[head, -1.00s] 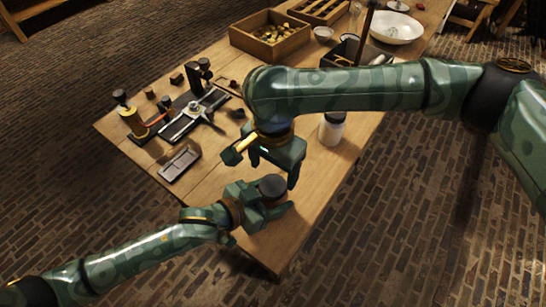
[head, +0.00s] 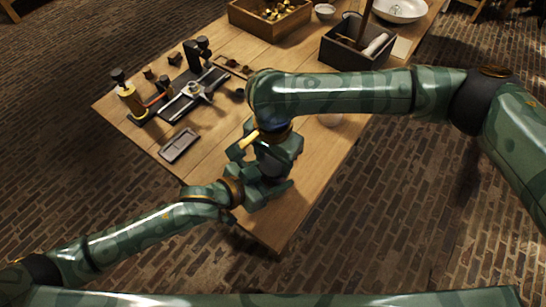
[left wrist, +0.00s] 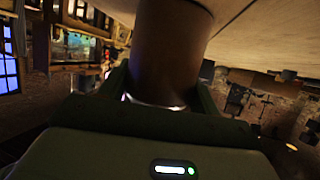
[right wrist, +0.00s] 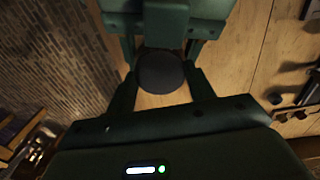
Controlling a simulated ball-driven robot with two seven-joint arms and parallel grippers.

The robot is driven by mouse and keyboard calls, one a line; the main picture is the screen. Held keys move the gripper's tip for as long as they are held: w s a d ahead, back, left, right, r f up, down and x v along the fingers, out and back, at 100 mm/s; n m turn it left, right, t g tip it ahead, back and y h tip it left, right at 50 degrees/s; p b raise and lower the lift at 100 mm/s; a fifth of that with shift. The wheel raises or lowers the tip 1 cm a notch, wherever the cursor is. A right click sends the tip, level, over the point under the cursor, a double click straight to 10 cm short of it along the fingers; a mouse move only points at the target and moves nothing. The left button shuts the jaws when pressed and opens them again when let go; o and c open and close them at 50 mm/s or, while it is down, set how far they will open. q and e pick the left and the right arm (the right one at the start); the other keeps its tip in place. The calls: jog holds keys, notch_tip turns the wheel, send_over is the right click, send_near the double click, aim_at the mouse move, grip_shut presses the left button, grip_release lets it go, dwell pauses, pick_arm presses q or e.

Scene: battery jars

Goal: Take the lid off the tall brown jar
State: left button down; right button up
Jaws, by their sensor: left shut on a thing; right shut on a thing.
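The tall brown jar (left wrist: 172,50) fills the middle of the left wrist view, between the two fingers of my left gripper (left wrist: 163,84). My left gripper (head: 262,194) is shut on the jar's body near the table's front corner. The jar's round dark lid (right wrist: 160,72) shows in the right wrist view between the fingers of my right gripper (right wrist: 162,80). My right gripper (head: 272,160) is above the left one, shut on the lid. In the head view both grippers hide most of the jar. I cannot tell whether the lid still touches the jar's rim.
A small dark tray (head: 179,145), a black press-like tool (head: 195,92) and a brass bottle-shaped thing (head: 130,100) are at the left. A dark box (head: 357,50) and a wooden crate (head: 270,20) stand at the back.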

jog(key=n, duration=0.6)
jog(key=shift+n, duration=0.4)
jog(key=o, duration=1.1)
jog(key=shift+c, duration=0.2)
jog(key=shift+r, duration=0.1)
